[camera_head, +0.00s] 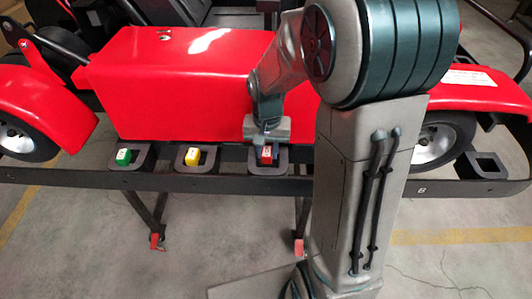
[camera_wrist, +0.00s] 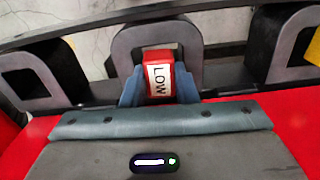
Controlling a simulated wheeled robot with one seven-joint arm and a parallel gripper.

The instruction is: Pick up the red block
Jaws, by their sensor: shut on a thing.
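The red block (camera_wrist: 158,74) has a white label reading "LOW" and shows in the wrist view between the two blue-grey fingers of my gripper (camera_wrist: 159,88). My gripper is shut on it. In the head view the red block (camera_head: 266,154) is at the third dark holder (camera_head: 268,170), just below my gripper (camera_head: 266,142). In the wrist view the holder's arch (camera_wrist: 125,38) is right behind the block. I cannot tell whether the block still rests in the holder or is raised slightly.
A green block (camera_head: 123,157) and a yellow block (camera_head: 192,157) sit in holders to the left along the black rail (camera_head: 80,179). An empty holder (camera_head: 484,166) is at far right. The red kart body (camera_head: 180,85) stands close behind the holders.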

